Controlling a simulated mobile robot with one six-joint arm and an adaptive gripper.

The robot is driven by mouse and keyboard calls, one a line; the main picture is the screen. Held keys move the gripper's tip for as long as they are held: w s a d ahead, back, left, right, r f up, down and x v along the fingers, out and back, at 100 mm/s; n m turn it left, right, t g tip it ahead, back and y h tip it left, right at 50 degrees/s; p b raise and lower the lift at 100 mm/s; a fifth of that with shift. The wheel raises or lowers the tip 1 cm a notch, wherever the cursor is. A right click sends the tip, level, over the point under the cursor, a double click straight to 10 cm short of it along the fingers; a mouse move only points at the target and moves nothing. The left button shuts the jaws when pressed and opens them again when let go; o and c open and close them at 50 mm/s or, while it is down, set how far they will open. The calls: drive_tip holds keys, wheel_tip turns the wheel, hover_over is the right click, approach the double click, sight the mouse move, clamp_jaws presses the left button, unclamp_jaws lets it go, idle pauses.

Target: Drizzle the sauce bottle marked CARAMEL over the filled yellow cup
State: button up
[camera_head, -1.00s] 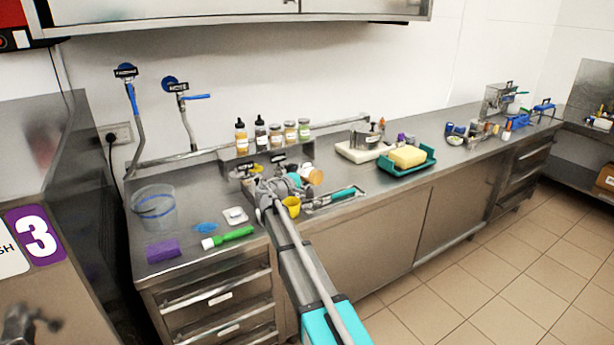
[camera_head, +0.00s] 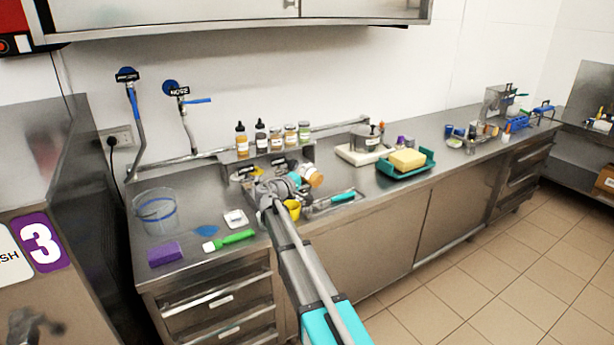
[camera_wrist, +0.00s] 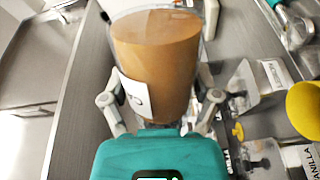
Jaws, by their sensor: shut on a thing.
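My gripper (camera_wrist: 160,98) is shut on a bottle (camera_wrist: 158,55) with caramel-brown contents. Its white label is turned edge-on, so the marking cannot be read. In the head view the held bottle (camera_head: 314,179) shows as a small orange-brown shape beyond my gripper (camera_head: 299,183), above the counter. Its tilt is hard to tell. The yellow cup (camera_head: 292,210) is just below and in front of my gripper, partly covered by my arm. It also shows at the right edge of the wrist view (camera_wrist: 305,108), apart from the bottle. The cup's contents are hidden.
Several sauce bottles and jars stand on a raised shelf (camera_head: 262,154) behind my gripper. A clear bucket (camera_head: 155,211), purple sponge (camera_head: 165,254) and green-handled brush (camera_head: 230,241) lie left. A green tray (camera_head: 407,171) with a yellow sponge stands right. A VANILLA label (camera_wrist: 309,160) is close by.

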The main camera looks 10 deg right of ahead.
drive_tip(key=shift+r+m+p, duration=0.95)
drive_tip(key=shift+r+m, duration=0.2)
drive_tip(key=shift+m, duration=0.45)
drive_tip(key=shift+r, duration=0.1)
drive_tip(key=shift+r+m+p, duration=0.3)
drive_tip(key=shift+m+p, duration=0.15)
drive_tip(key=shift+m, duration=0.25)
drive_tip(key=shift+r+m+p, duration=0.75)
drive_tip(key=shift+r+m, duration=0.05)
drive_tip(key=shift+m, duration=0.7)
drive_tip(key=shift+r+m, duration=0.1)
drive_tip(key=shift+m, duration=0.3)
drive_tip(key=m, duration=0.1)
drive_tip(key=r+m+p, duration=0.1)
drive_tip(key=m, duration=0.1)
drive_tip(key=shift+m, duration=0.3)
drive_tip(key=m, duration=0.2)
drive_tip(key=m+p, duration=0.1)
drive_tip(key=m, duration=0.1)
drive_tip(key=shift+r, duration=0.4)
